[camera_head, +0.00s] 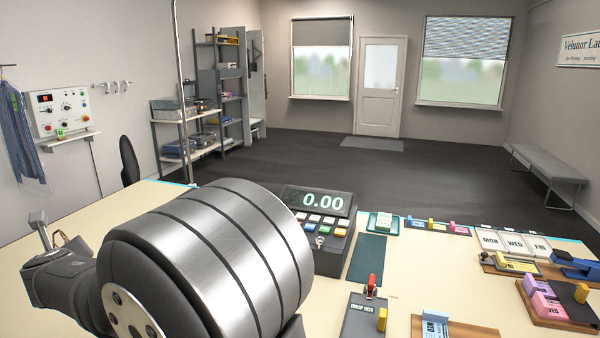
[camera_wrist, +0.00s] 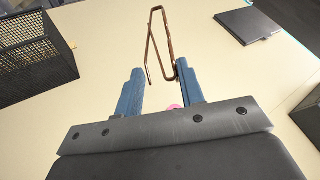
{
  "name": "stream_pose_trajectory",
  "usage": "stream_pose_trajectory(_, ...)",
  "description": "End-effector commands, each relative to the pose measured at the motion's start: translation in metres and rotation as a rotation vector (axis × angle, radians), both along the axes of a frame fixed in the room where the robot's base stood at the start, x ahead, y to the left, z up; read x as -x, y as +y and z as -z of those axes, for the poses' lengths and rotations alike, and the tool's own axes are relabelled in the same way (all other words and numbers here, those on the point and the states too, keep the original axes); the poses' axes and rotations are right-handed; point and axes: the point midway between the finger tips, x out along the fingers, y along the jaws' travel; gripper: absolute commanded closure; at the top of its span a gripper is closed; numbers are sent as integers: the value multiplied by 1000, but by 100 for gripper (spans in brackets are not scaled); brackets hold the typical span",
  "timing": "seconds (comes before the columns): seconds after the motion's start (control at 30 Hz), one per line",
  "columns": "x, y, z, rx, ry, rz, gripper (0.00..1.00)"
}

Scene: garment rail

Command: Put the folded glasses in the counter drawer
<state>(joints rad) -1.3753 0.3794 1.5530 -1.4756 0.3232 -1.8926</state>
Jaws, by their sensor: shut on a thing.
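The folded glasses (camera_wrist: 152,45) show as a thin brown frame in the wrist view. They sit at and beyond the blue fingertips of my gripper (camera_wrist: 160,70), which is shut on them with the fingers well apart. In the head view my gripper (camera_head: 48,234) is at the far left over the pale counter, partly hidden by my arm. A small brown bit of the glasses (camera_head: 61,237) shows beside it. I cannot make out the counter drawer in either view.
In the wrist view a black mesh box (camera_wrist: 35,58) is at left and a dark flat piece (camera_wrist: 247,25) at upper right. In the head view a cash register (camera_head: 320,225) stands mid-counter, with cards and small blocks to its right. Bare counter (camera_head: 75,212) lies around my gripper.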

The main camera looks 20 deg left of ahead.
Motion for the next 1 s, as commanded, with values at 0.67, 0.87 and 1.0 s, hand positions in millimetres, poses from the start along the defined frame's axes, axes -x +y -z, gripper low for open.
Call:
stream_pose_trajectory(0.67,93,-65,36,3,-2,-288,89)
stream_pose_trajectory(0.87,107,-81,45,2,-2,-331,89)
stream_pose_trajectory(1.0,115,-90,51,1,-1,-354,89)
